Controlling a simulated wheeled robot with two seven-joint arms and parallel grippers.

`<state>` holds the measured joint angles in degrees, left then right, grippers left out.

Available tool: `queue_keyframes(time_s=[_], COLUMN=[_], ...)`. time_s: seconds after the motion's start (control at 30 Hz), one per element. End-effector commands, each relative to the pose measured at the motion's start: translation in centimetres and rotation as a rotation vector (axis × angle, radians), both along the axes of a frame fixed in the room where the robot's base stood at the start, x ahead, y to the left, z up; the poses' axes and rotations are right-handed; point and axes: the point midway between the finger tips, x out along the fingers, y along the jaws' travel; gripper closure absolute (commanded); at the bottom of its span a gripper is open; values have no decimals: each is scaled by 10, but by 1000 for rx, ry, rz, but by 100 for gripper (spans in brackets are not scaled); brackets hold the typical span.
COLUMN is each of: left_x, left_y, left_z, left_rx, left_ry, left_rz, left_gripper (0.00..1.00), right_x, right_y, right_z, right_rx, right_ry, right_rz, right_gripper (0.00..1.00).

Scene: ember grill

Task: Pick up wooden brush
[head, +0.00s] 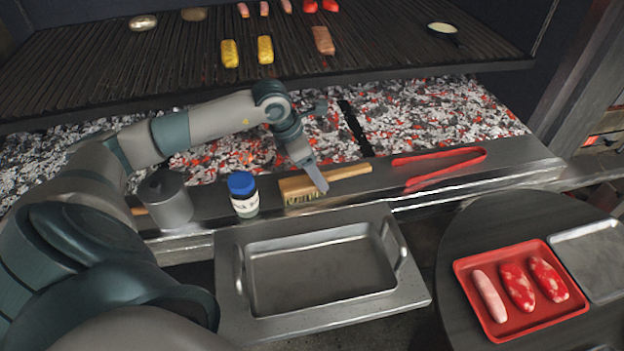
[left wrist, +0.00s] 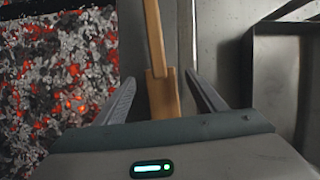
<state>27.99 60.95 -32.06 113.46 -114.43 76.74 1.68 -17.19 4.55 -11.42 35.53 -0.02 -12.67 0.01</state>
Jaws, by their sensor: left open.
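The wooden brush (head: 345,172) lies on the metal ledge in front of the coals, its handle pointing right and its bristle head at the left. My left gripper (head: 318,184) is over the brush near where the head meets the handle. In the left wrist view, the brush (left wrist: 162,92) runs between the two open fingers of my left gripper (left wrist: 165,95), with a gap on each side. The bristles are hidden in that view. My right gripper is not in view.
A blue-lidded jar (head: 243,195) and a metal pot (head: 166,198) stand left of the brush. Red tongs (head: 440,162) lie to its right. A metal pan (head: 320,275) sits in front. Glowing coals (head: 430,110) lie behind the ledge, under the grill grate (head: 150,70).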

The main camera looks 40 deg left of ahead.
Motion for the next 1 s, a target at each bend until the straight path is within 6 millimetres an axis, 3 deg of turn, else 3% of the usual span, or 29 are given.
queue_keyframes(time_s=[0.1,0.33,0.8,0.87,1.0], left_x=[5,12,12,12,12], left_y=[-5,-9,-9,-9,-9], left_z=[-8,-30,-32,-32,-32], left_rx=[-3,-1,0,0,0], left_ry=[2,0,0,0,0], left_rz=[1,0,0,0,0], left_gripper=[36,36,36,45,79], right_x=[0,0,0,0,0], right_y=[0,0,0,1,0], right_z=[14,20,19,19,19], right_rx=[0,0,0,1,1], right_ry=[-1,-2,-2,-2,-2], right_rz=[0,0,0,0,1], right_gripper=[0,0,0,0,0])
